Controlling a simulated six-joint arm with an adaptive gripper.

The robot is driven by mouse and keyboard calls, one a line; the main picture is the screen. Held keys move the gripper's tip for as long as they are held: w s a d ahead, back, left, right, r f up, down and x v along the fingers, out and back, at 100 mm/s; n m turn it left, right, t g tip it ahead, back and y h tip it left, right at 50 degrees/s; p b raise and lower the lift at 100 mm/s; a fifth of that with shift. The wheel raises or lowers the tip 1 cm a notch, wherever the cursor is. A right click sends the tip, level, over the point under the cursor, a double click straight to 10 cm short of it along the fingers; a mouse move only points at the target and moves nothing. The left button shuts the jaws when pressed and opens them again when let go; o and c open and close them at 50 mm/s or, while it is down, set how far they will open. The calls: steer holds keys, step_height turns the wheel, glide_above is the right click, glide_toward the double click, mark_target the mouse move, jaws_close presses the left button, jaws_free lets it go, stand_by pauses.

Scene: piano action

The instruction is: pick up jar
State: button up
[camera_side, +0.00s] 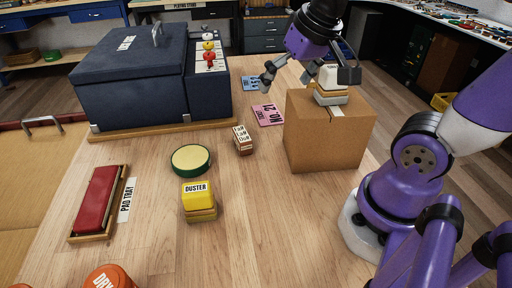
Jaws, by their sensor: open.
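An orange-red round container (110,277), which looks like a jar, stands at the bottom edge of the view. Its lettering starts with "DR", and its lower part is cut off. A low round green container (190,160) with a cream top sits mid-table; I cannot tell whether it is a jar or a tin. My gripper (287,80) is open and empty at the upper right, its fingers above the table beside the cardboard box. It is far from the orange container.
A yellow "DUSTER" block (198,198), a small lettered block (242,140) and a red pad tray (97,203) lie on the table. A dark blue case (135,85) stands behind. A cardboard box (328,140) with stacked pieces stands beside my gripper. The front middle is clear.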

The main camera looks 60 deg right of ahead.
steer(key=w+d+m+g, duration=0.1)
steer(key=w+d+m, duration=0.1)
steer(key=d+m, duration=0.3)
steer(key=w+d+f+m+g, duration=0.1)
steer(key=w+d+m, duration=0.1)
steer(key=d+m, duration=0.35)
steer(key=w+d+m+g, duration=0.1)
steer(key=w+d+m, duration=0.2)
steer(key=d+m, duration=0.15)
steer(key=d+f+m, duration=0.2)
steer(key=d+m, duration=0.1)
steer(key=d, duration=0.1)
steer(key=s+d+f+m+g, duration=0.1)
steer(key=d+f+m, duration=0.1)
steer(key=d+m, duration=0.1)
steer(key=s+d+f+m, duration=0.1)
steer(key=d+f+m, duration=0.1)
steer(key=d, duration=0.3)
steer(key=shift+s+d+m+g, duration=0.15)
steer(key=shift+d+m+g, duration=0.15)
steer(key=shift+m, duration=0.4)
steer(key=shift+m+y, duration=0.3)
steer(key=shift+m, duration=0.1)
steer(key=f, duration=0.4)
steer(key=shift+s+d+f, duration=0.2)
steer(key=shift+d+f, duration=0.2)
step_height(320, 180, down, 6)
steer(key=shift+d+f, duration=0.1)
steer(key=shift+f, duration=0.05)
steer(key=c, duration=1.1)
